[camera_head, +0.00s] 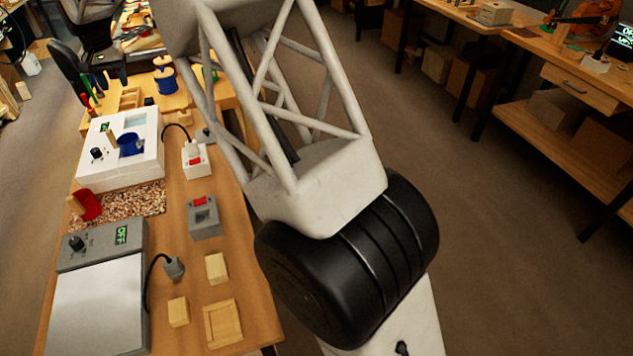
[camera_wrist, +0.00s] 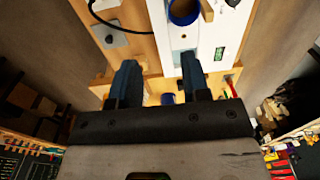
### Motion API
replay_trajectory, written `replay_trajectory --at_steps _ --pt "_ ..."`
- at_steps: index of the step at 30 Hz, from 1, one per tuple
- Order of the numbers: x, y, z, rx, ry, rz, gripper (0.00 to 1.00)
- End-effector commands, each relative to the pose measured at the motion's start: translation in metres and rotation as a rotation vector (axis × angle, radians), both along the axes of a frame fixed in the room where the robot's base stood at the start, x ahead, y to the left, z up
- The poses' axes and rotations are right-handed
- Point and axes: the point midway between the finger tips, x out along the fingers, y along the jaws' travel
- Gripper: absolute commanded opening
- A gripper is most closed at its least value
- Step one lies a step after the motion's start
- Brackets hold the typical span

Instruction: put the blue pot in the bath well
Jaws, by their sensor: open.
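The white bath unit (camera_head: 100,176) stands on the left bench, with a knob and a green display on top. The blue pot (camera_head: 130,144), with a wooden handle, is at the unit's top, around its well; I cannot tell how deep it sits. In the wrist view the pot (camera_wrist: 183,12) is cut off at the top edge, on the bath unit (camera_wrist: 178,48). My gripper (camera_wrist: 161,62) is open and empty, its fingers apart from the pot, which lies beyond the right fingertip in the picture. The gripper is hidden in the head view.
A grey heater box (camera_head: 99,300), small switch boxes (camera_head: 204,220) with cables and wooden blocks (camera_head: 217,267) share the bench. Blue spools (camera_head: 165,80) stand behind. Open floor lies right.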

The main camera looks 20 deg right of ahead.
Motion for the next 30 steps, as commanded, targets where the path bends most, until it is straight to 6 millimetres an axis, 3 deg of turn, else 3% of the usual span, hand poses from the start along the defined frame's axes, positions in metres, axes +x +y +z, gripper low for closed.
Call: replay_trajectory --at_steps 6,15,30 --pt "-0.034 -0.055 0.032 0.005 -0.017 -0.003 0.43" --pt "-0.088 -0.123 0.065 0.010 -0.040 -0.006 0.43" --pt "-0.195 -0.224 0.101 0.015 -0.084 -0.008 0.43"
